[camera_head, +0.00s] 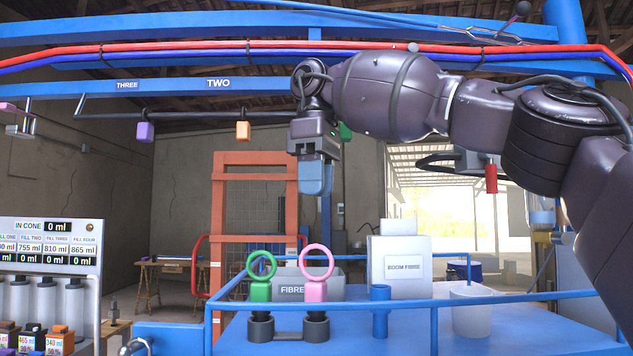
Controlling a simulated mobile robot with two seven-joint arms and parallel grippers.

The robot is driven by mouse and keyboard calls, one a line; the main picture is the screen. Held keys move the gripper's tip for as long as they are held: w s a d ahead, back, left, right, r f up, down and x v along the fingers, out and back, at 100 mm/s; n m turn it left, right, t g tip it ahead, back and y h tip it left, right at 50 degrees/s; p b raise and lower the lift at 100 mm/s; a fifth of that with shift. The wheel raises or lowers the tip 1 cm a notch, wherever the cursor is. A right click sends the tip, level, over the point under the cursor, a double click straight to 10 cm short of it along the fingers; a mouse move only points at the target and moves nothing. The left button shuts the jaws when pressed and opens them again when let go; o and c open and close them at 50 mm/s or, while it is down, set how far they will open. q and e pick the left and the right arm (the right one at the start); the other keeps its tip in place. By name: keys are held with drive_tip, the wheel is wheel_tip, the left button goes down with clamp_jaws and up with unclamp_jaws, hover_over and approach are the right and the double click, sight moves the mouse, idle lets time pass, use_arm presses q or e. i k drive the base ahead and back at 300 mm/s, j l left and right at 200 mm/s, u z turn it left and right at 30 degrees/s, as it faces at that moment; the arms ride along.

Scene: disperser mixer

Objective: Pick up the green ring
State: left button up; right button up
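The green ring (261,265) stands upright on a green holder, set in a dark round base on the blue platform (380,335). A pink ring (317,262) stands just to its right on a similar base. My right arm reaches in from the right. Its gripper (315,180), with blue-grey fingers, points down above the rings and slightly right of the green one, apart from both. The fingers overlap from this side, so I cannot tell whether they are open or shut. My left gripper is not clearly visible.
Blue railings (440,303) run around the platform. A blue cylinder (380,311), a white cup (471,311), a fibre box (300,285) and a room fibre box (401,262) stand near the rings. Coloured blocks hang from an overhead bar. A dosing panel (52,240) is at left.

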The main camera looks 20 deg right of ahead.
sight(260, 290)
drive_tip(key=k, duration=1)
